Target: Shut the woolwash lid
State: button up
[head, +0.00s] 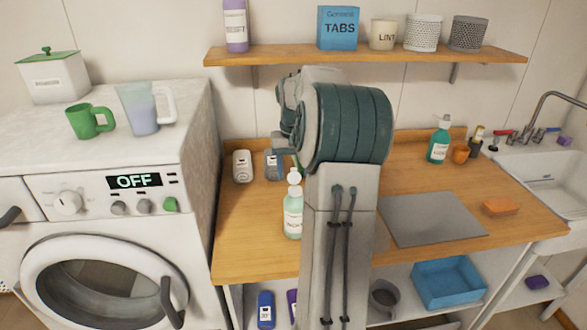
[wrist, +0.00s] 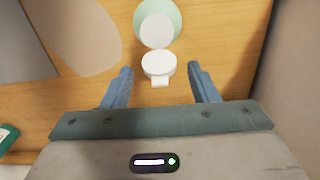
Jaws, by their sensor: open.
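The woolwash bottle, pale green with a white top, stands upright on the wooden counter in the head view (head: 293,215). In the wrist view I see it from above, its pale green shoulder (wrist: 172,9) at the top edge. Its round white lid (wrist: 158,64) with a small tab appears swung open beside the white cap (wrist: 156,31). My gripper (wrist: 159,68) is open, with one blue finger on each side of the lid in the picture. I cannot tell whether they touch it. In the head view my arm hides most of the gripper.
A white bottle (head: 242,166) and a grey bottle (head: 274,165) stand behind the woolwash. The washing machine (head: 110,230) is at the left. A grey mat (head: 430,219) lies at the right, near a teal bottle (head: 438,148). A shelf (head: 365,55) spans the wall above.

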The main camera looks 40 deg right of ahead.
jog(key=shift+c, duration=0.3)
jog(key=c, duration=0.9)
